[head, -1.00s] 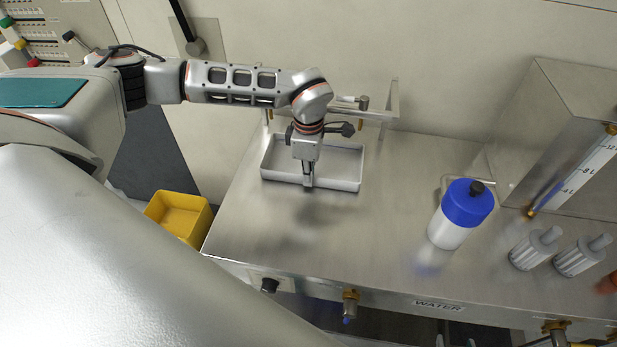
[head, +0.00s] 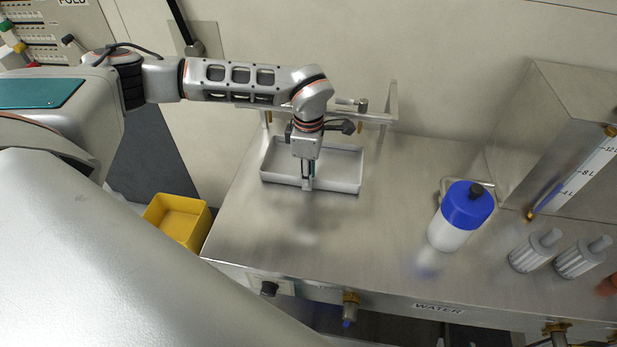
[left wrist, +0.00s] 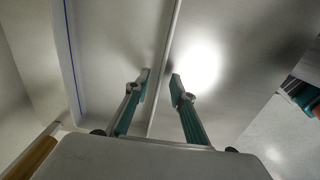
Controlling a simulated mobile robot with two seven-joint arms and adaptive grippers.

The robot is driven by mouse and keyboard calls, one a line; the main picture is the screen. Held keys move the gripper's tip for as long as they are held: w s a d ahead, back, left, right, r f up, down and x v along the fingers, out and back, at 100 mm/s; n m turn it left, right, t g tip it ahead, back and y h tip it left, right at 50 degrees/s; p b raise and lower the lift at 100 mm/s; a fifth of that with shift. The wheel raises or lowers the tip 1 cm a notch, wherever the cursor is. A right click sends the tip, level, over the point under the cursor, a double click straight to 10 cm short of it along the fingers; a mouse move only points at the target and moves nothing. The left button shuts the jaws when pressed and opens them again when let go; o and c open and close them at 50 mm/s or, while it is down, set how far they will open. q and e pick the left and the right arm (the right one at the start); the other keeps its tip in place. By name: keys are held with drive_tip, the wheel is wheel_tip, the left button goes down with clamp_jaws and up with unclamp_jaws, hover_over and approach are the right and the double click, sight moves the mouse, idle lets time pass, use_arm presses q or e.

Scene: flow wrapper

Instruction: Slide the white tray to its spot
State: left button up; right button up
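The white tray (head: 342,184) is a shallow rectangular box lying on the steel table, near its left back part. My left gripper (head: 308,186) points down at the tray's near wall. In the left wrist view the thin tray wall (left wrist: 168,45) runs between the two teal-padded fingers of the gripper (left wrist: 160,78). The fingers are apart, one on each side of the wall, with gaps visible. The tray looks empty; part of its inside is hidden behind the gripper. My right gripper is not in view.
A metal rail frame (head: 390,103) stands behind the tray. A blue-capped white bottle (head: 450,233), grey ribbed cylinders (head: 535,251) and a steel tank (head: 552,125) are to the right. A yellow bin (head: 176,216) is left of the table. Table surface between tray and bottle is clear.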

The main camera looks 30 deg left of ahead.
use_arm(q)
wheel_tip(320, 180, up, 11)
idle(0.3)
drive_tip(key=shift+f, duration=0.15)
idle(0.4)
